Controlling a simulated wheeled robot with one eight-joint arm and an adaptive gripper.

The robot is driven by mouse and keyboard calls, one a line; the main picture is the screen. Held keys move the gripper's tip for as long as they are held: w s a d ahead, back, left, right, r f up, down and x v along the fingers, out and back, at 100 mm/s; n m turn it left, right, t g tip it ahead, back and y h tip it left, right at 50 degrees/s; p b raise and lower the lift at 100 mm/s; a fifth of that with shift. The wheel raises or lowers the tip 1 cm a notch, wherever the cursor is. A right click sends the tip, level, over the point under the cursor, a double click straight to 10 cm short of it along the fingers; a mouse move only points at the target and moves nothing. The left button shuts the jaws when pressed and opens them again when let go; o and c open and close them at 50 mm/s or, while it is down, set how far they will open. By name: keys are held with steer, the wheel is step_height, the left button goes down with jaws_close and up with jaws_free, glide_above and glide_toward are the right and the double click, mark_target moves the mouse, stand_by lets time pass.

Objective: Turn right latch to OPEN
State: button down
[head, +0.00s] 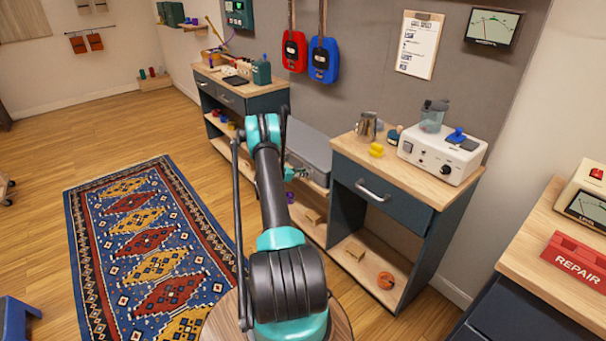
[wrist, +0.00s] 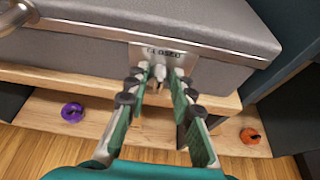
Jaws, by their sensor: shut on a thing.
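A grey case (head: 308,152) with a metal rim rests on a low wooden shelf between two cabinets; it fills the top of the wrist view (wrist: 100,55). A metal latch plate (wrist: 185,58) on its front reads CLOSED. My gripper (wrist: 160,82) has its fingertips at the small latch piece just below that word and is shut on it. The fingertips cover much of the latch. In the head view my arm hides part of the case front, and the latch there is too small to make out.
A purple round thing (wrist: 72,112) and an orange one (wrist: 250,135) lie on the lower shelf. A dark cabinet (head: 385,205) stands right of the case, and another dark cabinet (head: 238,103) stands left. A patterned rug (head: 150,245) covers the floor at left.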

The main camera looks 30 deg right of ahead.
steer(key=m+t, duration=0.1)
steer(key=m, duration=0.1)
steer(key=s+m+t, duration=0.1)
steer(key=m+t, duration=0.1)
steer(key=m, duration=0.1)
steer(key=m+t, duration=0.2)
steer(key=m, duration=0.1)
steer(key=shift+s+f+h, duration=0.25)
steer(key=shift+f+h, duration=0.15)
stand_by(0.6)
steer(key=c, duration=1.3)
jaws_free()
step_height(320, 180, up, 10)
steer(key=shift+f, duration=0.1)
